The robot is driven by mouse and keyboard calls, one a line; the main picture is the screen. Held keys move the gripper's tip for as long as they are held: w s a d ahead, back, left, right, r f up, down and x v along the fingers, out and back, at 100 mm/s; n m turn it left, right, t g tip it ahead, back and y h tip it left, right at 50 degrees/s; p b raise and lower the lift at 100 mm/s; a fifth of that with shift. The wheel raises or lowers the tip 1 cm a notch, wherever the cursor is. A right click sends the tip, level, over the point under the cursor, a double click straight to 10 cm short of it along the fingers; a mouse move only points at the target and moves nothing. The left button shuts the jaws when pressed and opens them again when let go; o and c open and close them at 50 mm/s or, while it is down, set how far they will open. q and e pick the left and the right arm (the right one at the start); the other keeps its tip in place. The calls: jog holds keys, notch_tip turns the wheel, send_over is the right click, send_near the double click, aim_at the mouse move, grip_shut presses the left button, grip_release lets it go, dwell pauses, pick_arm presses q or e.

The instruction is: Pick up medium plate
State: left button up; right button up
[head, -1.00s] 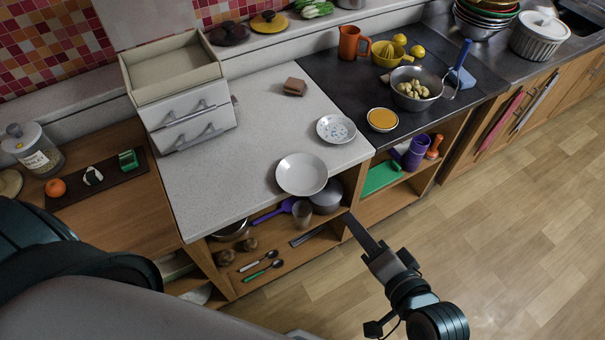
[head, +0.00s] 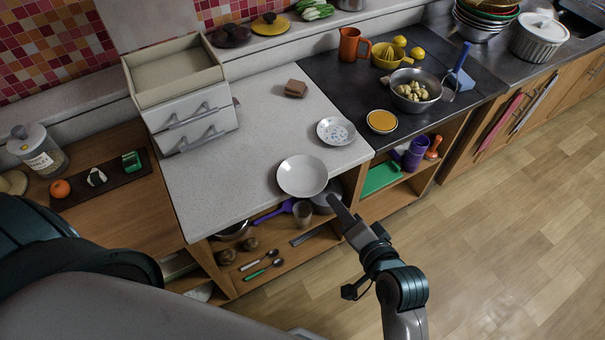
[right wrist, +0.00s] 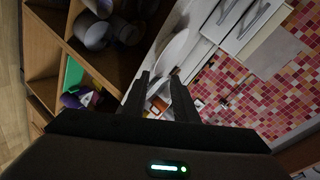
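A plain white plate (head: 302,175) lies flat near the front edge of the light counter. A smaller patterned plate (head: 336,131) lies behind it to the right. My right gripper (head: 342,212) is in front of the counter edge, to the lower right of the white plate and apart from it. In the right wrist view its two fingers (right wrist: 160,97) are spread with no held object between them, and the white plate (right wrist: 175,52) shows beyond them. My left arm fills the lower left of the head view; its gripper is out of sight.
Below the counter (head: 230,160), an open shelf holds a pot, a cup (head: 302,212) and spoons. White drawers (head: 190,125) stand at the back left. A bowl of food (head: 414,92) and an orange-filled dish (head: 382,120) stand on the dark counter. The floor at right is clear.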

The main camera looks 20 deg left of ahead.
jog(key=shift+p+x, duration=0.3)
jog(key=shift+x, duration=1.65)
jog(key=shift+w, duration=0.1)
jog(key=shift+f+p+x, duration=0.15)
jog(key=shift+p+x, duration=0.35)
jog(key=shift+x, duration=0.8)
jog(key=shift+f+p+x, duration=0.15)
jog(key=shift+p+x, duration=0.3)
jog(key=shift+x, duration=0.8)
jog(key=shift+d, duration=0.2)
grip_shut()
